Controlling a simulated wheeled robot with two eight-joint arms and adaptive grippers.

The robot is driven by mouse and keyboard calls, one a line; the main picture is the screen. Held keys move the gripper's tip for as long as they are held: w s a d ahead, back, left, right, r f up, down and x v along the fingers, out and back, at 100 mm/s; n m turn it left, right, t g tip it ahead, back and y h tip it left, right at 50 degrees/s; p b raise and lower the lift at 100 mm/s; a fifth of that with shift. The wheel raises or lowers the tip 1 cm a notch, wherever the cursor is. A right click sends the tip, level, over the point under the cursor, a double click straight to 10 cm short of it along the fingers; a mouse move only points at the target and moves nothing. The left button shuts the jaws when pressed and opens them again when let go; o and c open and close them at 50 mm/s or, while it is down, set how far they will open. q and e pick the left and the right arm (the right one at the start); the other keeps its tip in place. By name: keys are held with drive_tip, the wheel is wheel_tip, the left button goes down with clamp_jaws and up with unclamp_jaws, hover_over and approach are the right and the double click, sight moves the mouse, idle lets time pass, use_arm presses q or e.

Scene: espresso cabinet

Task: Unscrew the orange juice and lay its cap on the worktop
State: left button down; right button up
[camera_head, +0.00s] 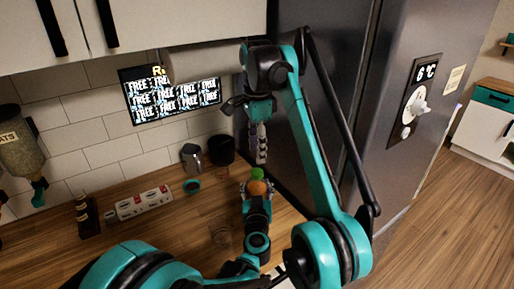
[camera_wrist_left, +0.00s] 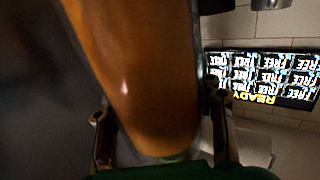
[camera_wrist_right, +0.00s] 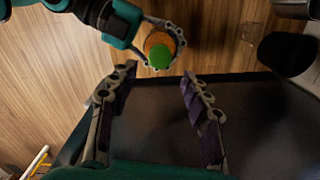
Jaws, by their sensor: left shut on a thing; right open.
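The orange juice bottle (camera_head: 258,188) is held above the right part of the wooden worktop (camera_head: 150,250), near the fridge. Its green cap (camera_head: 256,173) sits on its top. My left gripper (camera_head: 257,195) is shut around the bottle, whose orange body (camera_wrist_left: 140,75) fills much of the left wrist view. My right gripper (camera_head: 261,145) is open and empty, above the cap with a gap between them. In the right wrist view the cap (camera_wrist_right: 160,56) shows just beyond the open fingertips (camera_wrist_right: 157,76), with the left gripper's fingers around the bottle.
The dark fridge (camera_head: 330,60) stands close on the right. A metal pitcher (camera_head: 191,157) and a black container (camera_head: 221,149) stand at the back. A socket strip (camera_head: 138,203) lies further left. Bare worktop lies between.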

sight(257, 171)
drive_tip(key=shift+m, duration=0.5)
drive_tip(key=shift+f, duration=4)
clamp_jaws()
drive_tip(key=n, duration=0.4)
drive_tip(key=shift+n, duration=0.4)
drive_tip(key=n, duration=0.7)
